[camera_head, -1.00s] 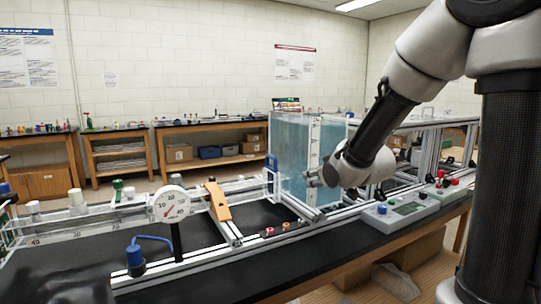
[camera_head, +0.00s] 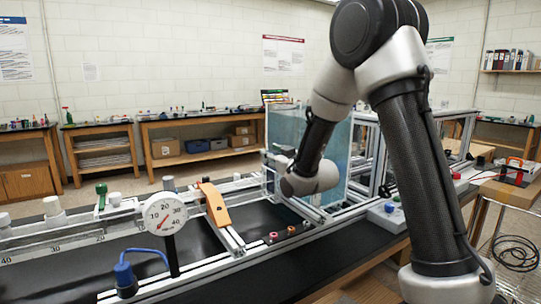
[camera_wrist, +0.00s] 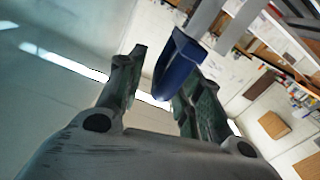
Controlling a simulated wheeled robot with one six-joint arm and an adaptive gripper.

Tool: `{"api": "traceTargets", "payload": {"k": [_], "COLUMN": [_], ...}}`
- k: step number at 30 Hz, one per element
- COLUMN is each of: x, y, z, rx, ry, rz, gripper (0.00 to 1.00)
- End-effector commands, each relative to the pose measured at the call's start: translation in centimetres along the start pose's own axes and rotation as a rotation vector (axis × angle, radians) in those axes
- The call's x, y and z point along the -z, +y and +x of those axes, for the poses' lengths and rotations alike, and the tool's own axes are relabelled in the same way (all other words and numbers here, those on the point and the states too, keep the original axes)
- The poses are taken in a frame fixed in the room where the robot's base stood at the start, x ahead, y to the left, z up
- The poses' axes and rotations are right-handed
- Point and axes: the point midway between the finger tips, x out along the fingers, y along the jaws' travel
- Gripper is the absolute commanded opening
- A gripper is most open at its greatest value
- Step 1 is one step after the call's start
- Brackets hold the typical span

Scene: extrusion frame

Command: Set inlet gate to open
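A blue handle (camera_wrist: 180,66), which looks like the inlet gate's lever, hangs from a grey bar in the wrist view. Its rounded lower end is between the two fingers of my gripper (camera_wrist: 162,66). The fingers are apart. A gap shows on the handle's left, and the right finger is very close to it; I cannot tell whether they touch. In the head view my wrist is at the near left edge of the water tank (camera_head: 330,135), and the fingers and handle are mostly hidden there.
A round dial gauge (camera_head: 165,213) and an orange ramp-like piece (camera_head: 214,204) stand on the flume rails left of my arm.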

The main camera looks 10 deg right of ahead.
Motion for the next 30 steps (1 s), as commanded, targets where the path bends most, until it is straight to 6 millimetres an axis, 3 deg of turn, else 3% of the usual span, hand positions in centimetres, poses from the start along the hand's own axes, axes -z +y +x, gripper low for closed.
{"api": "traceTargets", "payload": {"k": [11, 17, 24, 30], "x": [0.0, 0.0, 0.3, 3.6], "y": [0.0, 0.0, 0.1, 0.8], "z": [1.0, 1.0, 1.0, 1.1], "rx": [0.001, 0.0, -0.002, -0.003], "ry": [-0.001, -0.001, 0.001, 0.007], "rz": [0.0, 0.0, 0.0, -0.001], "gripper": [0.35, 0.01, 0.0, 0.0]}}
